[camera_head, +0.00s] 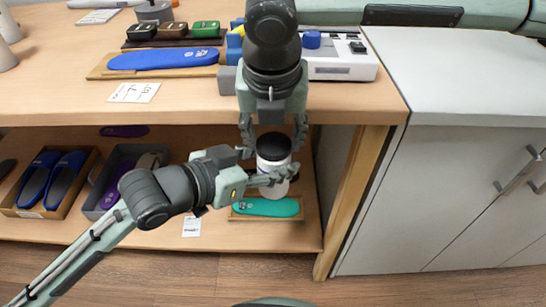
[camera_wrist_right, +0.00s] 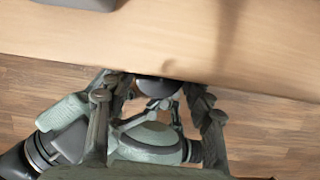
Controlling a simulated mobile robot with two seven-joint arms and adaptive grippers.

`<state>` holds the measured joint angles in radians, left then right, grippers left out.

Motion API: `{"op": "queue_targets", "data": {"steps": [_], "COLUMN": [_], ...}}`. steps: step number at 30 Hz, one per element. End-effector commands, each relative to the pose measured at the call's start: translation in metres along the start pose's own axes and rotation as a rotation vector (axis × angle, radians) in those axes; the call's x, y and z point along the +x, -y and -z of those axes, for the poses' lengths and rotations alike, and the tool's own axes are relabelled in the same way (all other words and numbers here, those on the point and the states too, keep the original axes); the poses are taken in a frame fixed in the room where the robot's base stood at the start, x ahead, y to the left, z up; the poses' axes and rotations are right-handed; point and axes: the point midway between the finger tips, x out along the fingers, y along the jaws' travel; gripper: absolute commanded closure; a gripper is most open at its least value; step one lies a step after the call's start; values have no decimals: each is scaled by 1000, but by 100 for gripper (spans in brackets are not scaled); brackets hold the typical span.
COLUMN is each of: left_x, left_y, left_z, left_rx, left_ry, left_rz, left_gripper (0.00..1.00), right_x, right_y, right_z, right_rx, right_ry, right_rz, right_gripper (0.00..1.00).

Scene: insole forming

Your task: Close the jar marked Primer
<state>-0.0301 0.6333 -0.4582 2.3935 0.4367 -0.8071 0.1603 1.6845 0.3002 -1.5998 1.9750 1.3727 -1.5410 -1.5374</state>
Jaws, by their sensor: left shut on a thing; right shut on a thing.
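A white jar (camera_head: 272,178) with a black lid (camera_head: 273,146) is held upright in front of the table's lower shelf; no marking on it is readable. My left gripper (camera_head: 268,172) comes in from the left and is shut on the jar's white body. My right gripper (camera_head: 272,139) reaches down from above and is shut on the black lid, one finger on each side. The lid sits on top of the jar; whether it is seated tight I cannot tell. In the right wrist view the dark lid (camera_wrist_right: 156,88) shows between the fingers, partly hidden.
A teal insole (camera_head: 266,207) on a wooden board lies below the jar. Blue shoes (camera_head: 52,177) in a box and a grey bin (camera_head: 92,205) stand on the shelf. A blue insole (camera_head: 165,59) and a white device (camera_head: 343,65) are on the tabletop. A cabinet (camera_head: 440,190) stands right.

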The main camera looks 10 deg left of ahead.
Motion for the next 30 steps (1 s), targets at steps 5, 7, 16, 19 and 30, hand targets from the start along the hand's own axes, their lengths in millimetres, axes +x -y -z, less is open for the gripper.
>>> {"op": "queue_targets", "data": {"steps": [5, 7, 16, 19, 30], "left_x": [0, 0, 0, 0, 0], "left_y": [0, 0, 0, 0, 0], "left_z": [1, 1, 1, 1, 1], "left_rx": [1, 1, 1, 1, 1], "left_ry": [-3, -3, -3, -3, -3], "left_rz": [0, 0, 0, 0, 0], "left_gripper": [100, 100, 100, 100, 100], "right_x": [0, 0, 0, -1, -39], "right_y": [0, 0, 0, 0, 0], "right_z": [0, 0, 0, 0, -13], "right_rx": [0, 0, 0, 0, 3], "right_ry": [0, 0, 0, 1, 4], "right_rz": [0, 0, 0, 0, -1], "right_gripper": [83, 40, 28, 28, 28]}}
